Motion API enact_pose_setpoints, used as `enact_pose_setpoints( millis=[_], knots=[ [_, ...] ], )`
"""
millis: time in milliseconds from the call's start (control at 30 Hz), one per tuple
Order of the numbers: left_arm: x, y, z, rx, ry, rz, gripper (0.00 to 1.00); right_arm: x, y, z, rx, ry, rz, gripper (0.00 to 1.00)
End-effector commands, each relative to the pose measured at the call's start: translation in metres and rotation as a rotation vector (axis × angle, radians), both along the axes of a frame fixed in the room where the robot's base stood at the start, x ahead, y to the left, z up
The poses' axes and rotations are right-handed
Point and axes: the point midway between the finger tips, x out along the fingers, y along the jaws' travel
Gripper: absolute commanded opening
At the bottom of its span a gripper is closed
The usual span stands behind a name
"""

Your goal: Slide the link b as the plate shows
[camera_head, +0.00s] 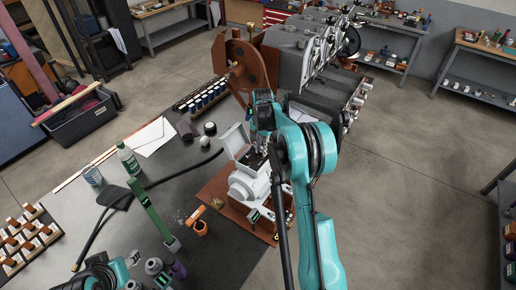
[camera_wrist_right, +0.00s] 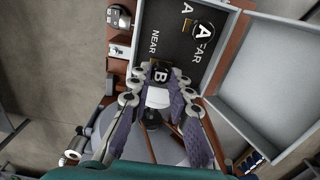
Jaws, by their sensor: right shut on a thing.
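In the right wrist view, a black panel (camera_wrist_right: 222,62) carries the white words NEAR and FAR and a letter A. The link b, a black piece marked B (camera_wrist_right: 160,72), sits at the panel's NEAR end. My right gripper (camera_wrist_right: 158,90) is shut on it, with purple finger pads on both sides. A black knob marked A (camera_wrist_right: 203,30) stands near the word FAR, apart from the gripper. In the head view, my right gripper (camera_head: 259,146) is at the open pale box (camera_head: 235,143), mostly hidden by my arm. My left gripper (camera_head: 177,269) shows only partly at the bottom; its opening is unclear.
The box's open grey lid (camera_wrist_right: 275,75) stands beside the panel. A white machine (camera_head: 248,186) sits on a brown board (camera_head: 213,190).

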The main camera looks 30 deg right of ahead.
Motion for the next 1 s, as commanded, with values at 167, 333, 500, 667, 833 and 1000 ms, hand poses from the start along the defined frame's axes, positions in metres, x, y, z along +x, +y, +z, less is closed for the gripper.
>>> enact_pose_setpoints(
  millis=[167, 333, 500, 667, 833, 1000],
  knots=[
    [0.0, 0.0, 0.0, 0.0, 0.0, 0.0, 0.43, -0.002, -0.001, 0.0, -0.001, 0.008, -0.002, 0.32],
    [0.0, 0.0, 0.0, 0.0, 0.0, 0.0, 0.43, -0.002, -0.001, 0.0, 0.0, 0.006, -0.002, 0.4],
    [0.0, 0.0, 0.0, 0.0, 0.0, 0.0, 0.43, -0.001, -0.001, 0.001, 0.0, 0.004, -0.001, 0.4],
    [0.0, 0.0, 0.0, 0.0, 0.0, 0.0, 0.43, -0.001, -0.001, 0.015, 0.0, 0.004, -0.001, 0.4],
    [0.0, 0.0, 0.0, 0.0, 0.0, 0.0, 0.43, -0.002, -0.001, 0.051, 0.0, 0.004, -0.002, 0.4],
    [0.0, 0.0, 0.0, 0.0, 0.0, 0.0, 0.43, -0.002, -0.001, 0.088, 0.0, 0.004, -0.002, 0.4]
  ],
)
